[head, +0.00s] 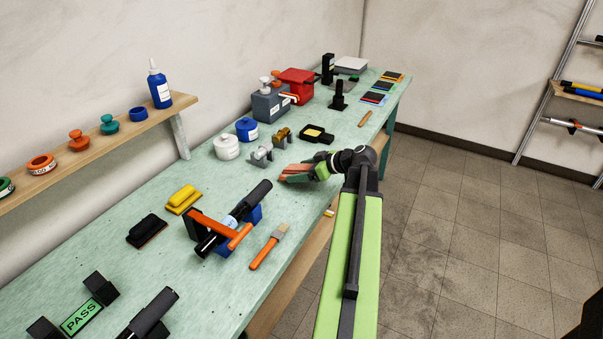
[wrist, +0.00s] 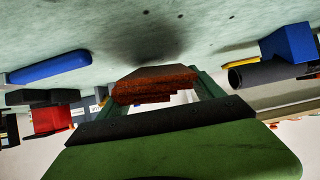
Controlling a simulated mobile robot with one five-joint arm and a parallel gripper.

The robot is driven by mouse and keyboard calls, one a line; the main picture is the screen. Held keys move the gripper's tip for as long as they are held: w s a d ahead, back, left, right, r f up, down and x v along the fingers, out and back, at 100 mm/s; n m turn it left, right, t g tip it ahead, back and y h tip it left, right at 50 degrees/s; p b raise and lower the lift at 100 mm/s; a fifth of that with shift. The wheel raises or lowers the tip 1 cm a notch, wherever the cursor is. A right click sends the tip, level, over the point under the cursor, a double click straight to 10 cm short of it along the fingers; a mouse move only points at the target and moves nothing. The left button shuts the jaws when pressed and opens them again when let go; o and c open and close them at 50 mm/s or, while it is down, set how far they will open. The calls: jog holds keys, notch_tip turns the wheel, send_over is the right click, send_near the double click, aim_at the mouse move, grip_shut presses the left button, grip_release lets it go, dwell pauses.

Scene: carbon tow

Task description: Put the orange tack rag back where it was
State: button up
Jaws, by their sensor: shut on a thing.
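My gripper (head: 308,173) is shut on a folded, orange-brown piece that looks like the orange tack rag (head: 294,174). The rag also shows between the fingers in the wrist view (wrist: 155,84). My gripper is over the near edge of the green workbench (head: 215,171), right of the metal clamps. In the wrist view a dark shadow lies on the bench surface beyond the rag, and the rag looks a little off the surface. I cannot tell which spot the rag came from.
A tube on a blue stand (head: 251,215) and an orange-handled brush (head: 267,247) lie left of my gripper. Small metal clamps (head: 262,153) and a black tray (head: 318,134) stand close behind. Coloured pads (head: 373,98) lie at the far end. Floor at right is clear.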

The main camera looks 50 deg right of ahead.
jog(key=shift+f, duration=0.3)
jog(key=o, duration=1.8)
jog(key=shift+r, duration=0.15)
jog(key=shift+r, duration=0.2)
jog(key=p+v, duration=0.6)
jog(key=v, duration=0.6)
